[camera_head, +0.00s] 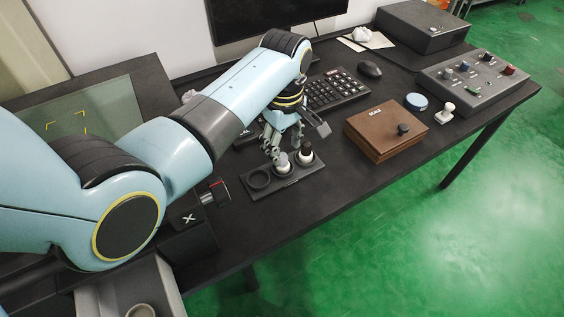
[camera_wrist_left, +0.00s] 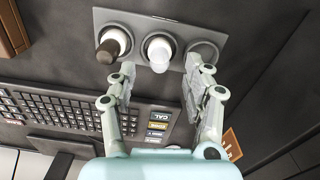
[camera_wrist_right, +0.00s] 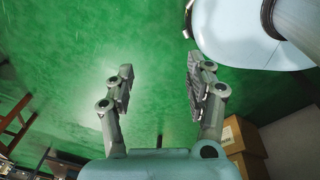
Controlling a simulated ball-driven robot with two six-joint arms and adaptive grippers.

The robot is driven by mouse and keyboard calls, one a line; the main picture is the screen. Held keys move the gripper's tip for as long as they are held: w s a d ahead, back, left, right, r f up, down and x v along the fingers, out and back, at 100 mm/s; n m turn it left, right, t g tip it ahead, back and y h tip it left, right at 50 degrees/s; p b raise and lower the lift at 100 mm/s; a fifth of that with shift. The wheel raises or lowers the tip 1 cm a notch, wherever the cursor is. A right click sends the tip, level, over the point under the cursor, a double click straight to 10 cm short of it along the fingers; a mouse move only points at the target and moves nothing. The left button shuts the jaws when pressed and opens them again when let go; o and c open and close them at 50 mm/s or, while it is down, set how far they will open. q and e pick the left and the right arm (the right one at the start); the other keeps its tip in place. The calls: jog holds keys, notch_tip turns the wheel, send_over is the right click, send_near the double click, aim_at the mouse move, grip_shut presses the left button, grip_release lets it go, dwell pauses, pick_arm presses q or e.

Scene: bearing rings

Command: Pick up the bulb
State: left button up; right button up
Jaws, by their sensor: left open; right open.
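A dark tray (camera_head: 262,192) with three round sockets lies on the black table. A round white bulb (camera_wrist_left: 159,54) sits in its middle socket; it also shows in the head view (camera_head: 282,168). A white piece with a dark brown top (camera_wrist_left: 110,45) stands in one end socket, and the other end socket (camera_wrist_left: 203,50) looks empty. My left gripper (camera_wrist_left: 160,72) is open, pointing at the tray, its fingertips either side of the middle bulb's line and seemingly just short of it. My right gripper (camera_wrist_right: 160,72) is open and empty over the green floor, outside the head view.
A keyboard (camera_head: 335,91) and mouse (camera_head: 370,69) lie behind the tray. A control panel (camera_head: 474,77), a blue disc (camera_head: 416,101) and a white knobbed piece (camera_head: 445,112) are farther right.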

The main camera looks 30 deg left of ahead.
aim_at(283, 155)
pick_arm(q)
jog(key=f, duration=0.4)
jog(key=shift+w+a+f+b, duration=0.1)
jog(key=shift+a+f+b, duration=0.15)
jog(key=shift+f+b, duration=0.1)
jog(key=shift+c, duration=1.3)
grip_shut()
pick_arm(e)
jog(key=shift+w+a+f, duration=0.3)
jog(key=shift+a+f, duration=0.05)
jog(key=shift+a, duration=0.05)
